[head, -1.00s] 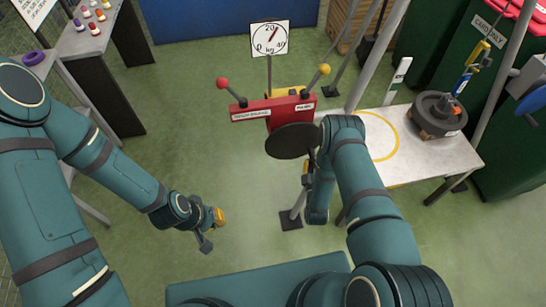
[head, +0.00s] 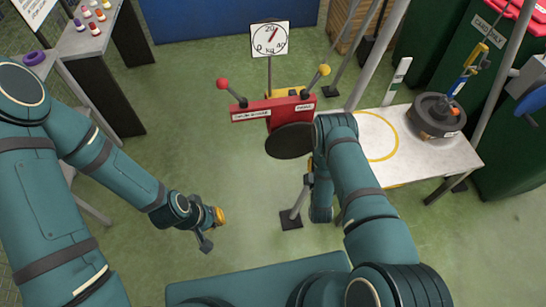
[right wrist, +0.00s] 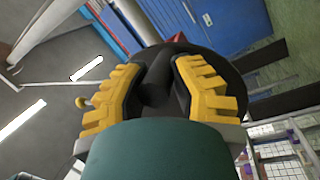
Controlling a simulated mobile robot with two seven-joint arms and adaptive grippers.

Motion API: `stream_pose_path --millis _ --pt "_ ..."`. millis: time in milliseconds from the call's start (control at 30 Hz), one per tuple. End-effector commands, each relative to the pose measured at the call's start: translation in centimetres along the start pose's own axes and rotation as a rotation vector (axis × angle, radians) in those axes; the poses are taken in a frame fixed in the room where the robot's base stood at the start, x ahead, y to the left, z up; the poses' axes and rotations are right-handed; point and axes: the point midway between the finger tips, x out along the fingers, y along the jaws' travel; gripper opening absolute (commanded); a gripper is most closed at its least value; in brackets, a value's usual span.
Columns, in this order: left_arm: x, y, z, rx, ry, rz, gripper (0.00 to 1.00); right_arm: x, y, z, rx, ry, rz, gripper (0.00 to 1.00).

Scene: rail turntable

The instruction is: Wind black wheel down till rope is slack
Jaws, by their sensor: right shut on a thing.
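The black wheel (head: 289,141) is a flat disc at the front of a red panel (head: 275,110) in the head view. In the right wrist view the black wheel (right wrist: 205,70) fills the middle. My right gripper (right wrist: 155,95) has its yellow fingers on either side of the wheel's dark handle (right wrist: 157,84) and is shut on it. In the head view my right arm hides that grip. My left gripper (head: 210,229) hangs low over the floor, away from everything; its finger gap is unclear. A dark round weight (head: 437,113) sits on the white table under a yellow-and-blue hook piece (head: 469,70). The rope is too small to make out.
A dial (head: 270,38) marked in kg stands behind the panel, its needle pointing up and right. Levers with a red knob (head: 222,84) and a yellow knob (head: 323,70) rise from the panel. The white table (head: 408,160) stands right of my right arm.

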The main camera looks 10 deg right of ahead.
Motion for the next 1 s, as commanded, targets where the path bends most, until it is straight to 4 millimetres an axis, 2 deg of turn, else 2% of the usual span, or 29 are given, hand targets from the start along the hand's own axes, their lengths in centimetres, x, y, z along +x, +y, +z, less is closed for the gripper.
stream_pose_path --millis 133,500,533,633,1000 --pt "-0.2 0.1 0.0 0.0 0.0 0.0 0.0 0.4 0.9 -0.1 -0.061 0.015 0.018 0.0" --pt "-1.6 0.6 -0.1 0.0 0.0 0.0 0.0 0.5 1.5 -0.1 -0.127 0.028 0.025 0.0" --pt "-1.5 0.6 -0.1 0.0 0.0 0.0 0.0 0.5 1.5 -0.1 -0.127 0.028 0.025 0.33" --pt "-1.4 0.5 -0.1 0.0 0.0 0.0 0.0 0.4 1.3 0.0 -0.125 0.027 0.024 0.68" --pt "-1.3 0.5 -0.1 0.0 0.0 0.0 0.0 0.4 1.1 0.0 -0.122 0.026 0.017 0.69"
